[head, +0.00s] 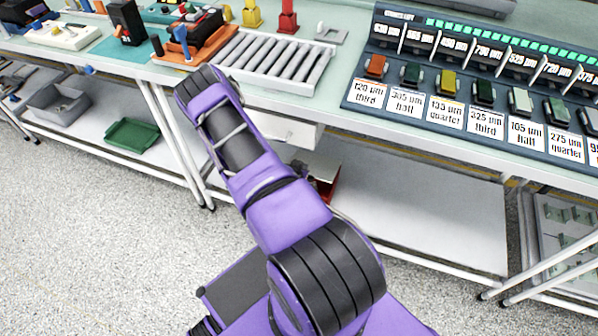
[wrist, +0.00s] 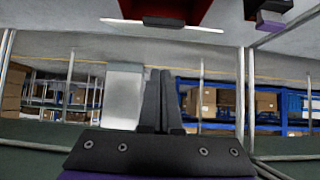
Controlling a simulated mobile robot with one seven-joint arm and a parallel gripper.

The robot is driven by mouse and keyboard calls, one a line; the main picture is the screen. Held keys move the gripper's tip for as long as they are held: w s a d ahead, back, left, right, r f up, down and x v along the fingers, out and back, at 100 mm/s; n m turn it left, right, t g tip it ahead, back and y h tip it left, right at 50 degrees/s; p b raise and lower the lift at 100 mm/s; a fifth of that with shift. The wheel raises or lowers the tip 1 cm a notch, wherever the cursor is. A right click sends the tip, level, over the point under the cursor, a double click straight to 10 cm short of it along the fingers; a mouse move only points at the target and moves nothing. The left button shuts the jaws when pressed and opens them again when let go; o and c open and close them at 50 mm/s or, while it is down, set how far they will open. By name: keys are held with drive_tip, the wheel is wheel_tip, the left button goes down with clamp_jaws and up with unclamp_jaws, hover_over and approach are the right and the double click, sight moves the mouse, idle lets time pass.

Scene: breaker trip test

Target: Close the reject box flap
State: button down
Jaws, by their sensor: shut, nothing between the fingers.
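The red reject box (head: 328,188) shows in the head view under the bench, mostly hidden behind my purple arm. A pale grey panel (head: 318,157) shows just above its red side; I cannot tell whether it is the flap. In the wrist view the red box (wrist: 185,9) is at the top edge, cut off by the frame. A thin pale plate with a dark handle-like block (wrist: 164,21), apparently the flap nearly edge-on, runs across below the red. My gripper (wrist: 160,78) is shut and empty, its fingertips apart from the plate in the picture. The head view hides the gripper.
The bench (head: 345,115) carries a roller rack (head: 275,62) and a labelled breaker panel (head: 470,75). A white housing (head: 285,130) hangs below the bench. Bench legs (head: 180,140) and the lower shelf (head: 430,215) bound the space. A green tray (head: 132,134) lies left.

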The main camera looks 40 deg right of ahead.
drive_tip(key=x, duration=0.4)
drive_tip(key=shift+b, duration=0.35)
drive_tip(key=shift+s+a+f, duration=0.15)
drive_tip(key=shift+a+f, duration=0.15)
drive_tip(key=shift+f, duration=0.25)
drive_tip(key=shift+s+a+f, duration=0.15)
drive_tip(key=shift+a+f, duration=0.15)
drive_tip(key=shift+f, duration=0.3)
drive_tip(key=shift+s+a+f, duration=0.1)
drive_tip(key=shift+a+f, duration=0.15)
drive_tip(key=shift+f, duration=0.3)
